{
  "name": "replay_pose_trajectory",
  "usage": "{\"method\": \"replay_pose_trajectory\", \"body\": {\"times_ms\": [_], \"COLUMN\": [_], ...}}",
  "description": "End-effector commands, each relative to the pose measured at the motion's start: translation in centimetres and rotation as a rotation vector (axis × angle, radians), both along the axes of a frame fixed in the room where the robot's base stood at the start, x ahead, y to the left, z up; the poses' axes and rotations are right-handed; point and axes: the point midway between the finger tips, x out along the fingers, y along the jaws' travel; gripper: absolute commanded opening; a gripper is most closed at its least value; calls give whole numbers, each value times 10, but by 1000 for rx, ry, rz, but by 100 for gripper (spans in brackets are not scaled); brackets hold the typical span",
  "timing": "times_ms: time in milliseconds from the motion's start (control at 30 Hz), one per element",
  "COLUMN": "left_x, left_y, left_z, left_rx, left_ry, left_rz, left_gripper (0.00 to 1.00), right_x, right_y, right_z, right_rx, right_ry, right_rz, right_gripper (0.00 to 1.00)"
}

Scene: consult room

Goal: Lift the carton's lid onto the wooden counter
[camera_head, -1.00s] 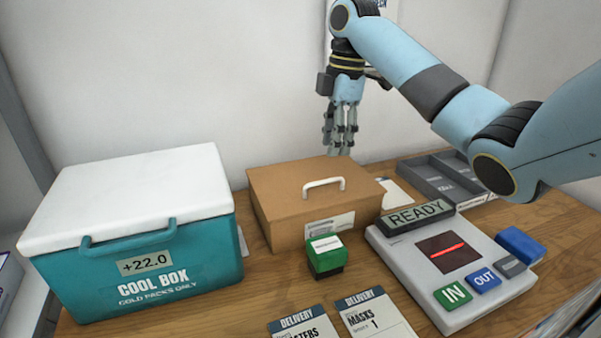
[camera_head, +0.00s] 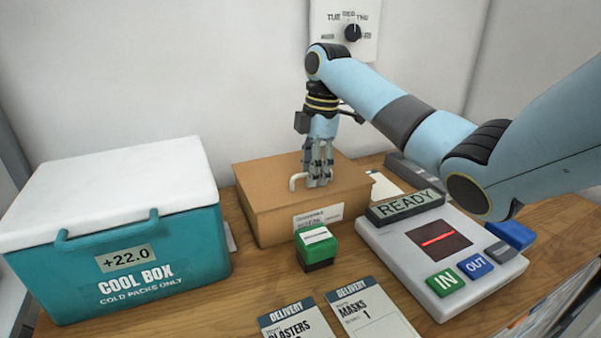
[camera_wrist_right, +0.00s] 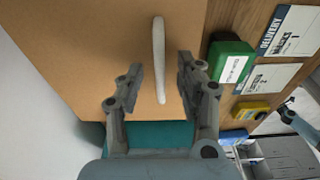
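The brown carton (camera_head: 275,220) stands closed on the wooden counter (camera_head: 215,300). Its lid (camera_head: 262,178) has a white handle (camera_head: 296,181), partly hidden by my right gripper (camera_head: 318,184) in the head view. In the right wrist view the handle (camera_wrist_right: 159,50) runs between the two spread fingers of my right gripper (camera_wrist_right: 160,72), with a gap on both sides. The gripper is open, points down and is empty. I cannot tell whether its tips touch the lid.
A teal cool box (camera_head: 120,255) with a white lid stands left of the carton. A green stamp (camera_head: 316,245) stands before it. A grey READY device (camera_head: 440,250) is to the right. Delivery cards (camera_head: 365,310) lie in front. Bare counter shows at front left.

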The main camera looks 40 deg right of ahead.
Motion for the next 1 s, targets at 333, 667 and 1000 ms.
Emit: {"method": "replay_pose_trajectory", "body": {"times_ms": [333,667,1000], "left_x": [-7,-7,-7], "left_y": [0,0,0], "left_z": [-1,-1,-2], "left_rx": [0,0,-1], "left_ry": [11,11,11], "left_rz": [1,1,1], "left_gripper": [40,40,40], "right_x": [0,0,1], "right_y": [0,0,0], "right_z": [0,1,6], "right_rx": [0,0,-1], "right_ry": [0,-1,-2], "right_rz": [0,0,0], "right_gripper": [11,0,0]}}
